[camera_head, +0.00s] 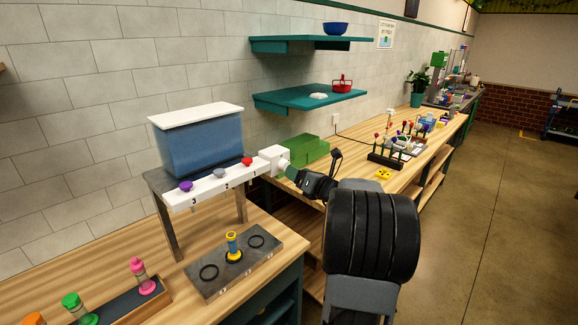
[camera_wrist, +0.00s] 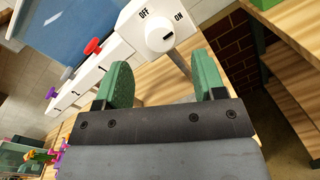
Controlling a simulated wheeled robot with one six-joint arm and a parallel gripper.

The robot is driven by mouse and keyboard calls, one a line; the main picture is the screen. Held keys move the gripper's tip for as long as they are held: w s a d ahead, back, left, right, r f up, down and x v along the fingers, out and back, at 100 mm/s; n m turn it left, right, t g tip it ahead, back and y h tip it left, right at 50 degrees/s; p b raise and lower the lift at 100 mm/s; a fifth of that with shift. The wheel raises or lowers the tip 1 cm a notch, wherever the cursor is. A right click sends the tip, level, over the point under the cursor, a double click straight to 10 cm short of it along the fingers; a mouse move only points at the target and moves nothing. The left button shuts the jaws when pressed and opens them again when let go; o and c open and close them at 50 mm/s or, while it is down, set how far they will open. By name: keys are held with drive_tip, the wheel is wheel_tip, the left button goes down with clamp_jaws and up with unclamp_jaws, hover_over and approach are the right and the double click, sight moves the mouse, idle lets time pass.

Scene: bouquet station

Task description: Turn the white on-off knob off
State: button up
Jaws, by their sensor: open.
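The white on-off knob (camera_wrist: 157,41) sits on a white box, with the labels OFF at its upper left and ON at its upper right in the wrist view. A small dark mark shows on the right part of its face, nearer the ON side. In the head view the knob (camera_head: 283,164) is small, on the white box at the right end of the dispenser. My gripper (camera_wrist: 163,75) is open and empty, its green fingers apart and just short of the knob, which lies beyond the gap between them. In the head view my gripper (camera_head: 294,174) points at the knob.
A blue tank (camera_head: 200,143) stands on the dispenser, whose white bar (camera_head: 211,187) carries purple, grey and red knobs. A grey plate (camera_head: 215,282) with a yellow-and-blue piece sits on the bench below.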

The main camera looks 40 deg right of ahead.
sight(284, 165)
drive_tip(key=shift+w+a+p, duration=0.15)
drive_tip(key=shift+w+p, duration=0.1)
drive_tip(key=shift+w, duration=1)
drive_tip(key=shift+w+a+p, duration=0.1)
drive_tip(key=shift+w+p, duration=0.15)
drive_tip(key=shift+w, duration=0.95)
drive_tip(key=shift+c, duration=0.5)
drive_tip(key=c, duration=0.8)
